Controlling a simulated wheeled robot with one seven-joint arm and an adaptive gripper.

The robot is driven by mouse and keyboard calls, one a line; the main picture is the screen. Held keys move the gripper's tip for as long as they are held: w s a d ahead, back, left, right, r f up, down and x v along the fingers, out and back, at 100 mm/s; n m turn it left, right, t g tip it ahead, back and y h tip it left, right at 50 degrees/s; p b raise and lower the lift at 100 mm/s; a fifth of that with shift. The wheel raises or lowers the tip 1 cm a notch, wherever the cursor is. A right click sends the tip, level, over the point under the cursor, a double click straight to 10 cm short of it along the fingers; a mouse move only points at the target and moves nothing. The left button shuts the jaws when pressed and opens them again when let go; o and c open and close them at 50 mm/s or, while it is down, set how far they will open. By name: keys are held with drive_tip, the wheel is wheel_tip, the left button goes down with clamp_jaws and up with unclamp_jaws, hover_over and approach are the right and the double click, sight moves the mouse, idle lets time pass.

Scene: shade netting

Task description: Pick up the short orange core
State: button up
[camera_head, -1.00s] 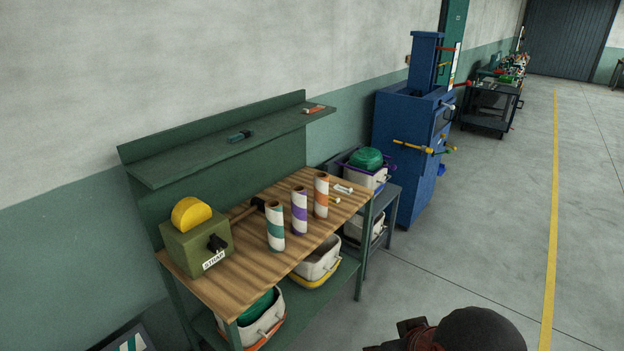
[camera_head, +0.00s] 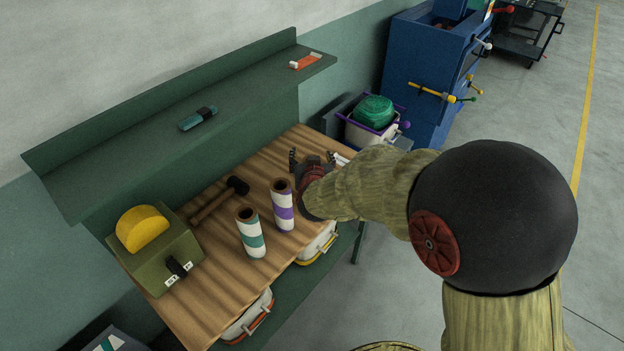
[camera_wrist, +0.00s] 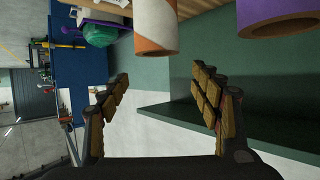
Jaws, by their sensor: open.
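The orange-and-white striped core (camera_wrist: 157,28) shows at the top middle of the wrist view, with its open end towards me. In the head view it is hidden behind my arm and gripper. My gripper (camera_head: 311,162) is over the right part of the wooden bench. In the wrist view my gripper (camera_wrist: 160,84) has its fingers spread apart with nothing between them. The orange core appears beyond the fingertips, apart from them. A purple-and-white core (camera_head: 283,205) stands upright just left of my gripper and also shows at the wrist view's top right (camera_wrist: 278,14).
A teal-and-white core (camera_head: 251,233) stands left of the purple one. A mallet (camera_head: 215,203) and a green box with a yellow half-disc (camera_head: 143,228) lie farther left on the bench (camera_head: 205,290). A shelf (camera_head: 165,135) overhangs behind. A blue machine (camera_head: 410,68) stands right.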

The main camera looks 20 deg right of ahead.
wheel_tip(320, 180, down, 8)
drive_tip(key=f+b, duration=0.1)
drive_tip(key=b, duration=0.2)
drive_tip(key=b+x, duration=0.2)
drive_tip(key=x, duration=0.5)
drive_tip(key=shift+w+d+r, duration=0.2)
drive_tip(key=shift+r, duration=0.2)
drive_tip(key=shift+c, duration=1.4)
drive_tip(key=c, duration=1.1)
drive_tip(key=shift+c, duration=0.8)
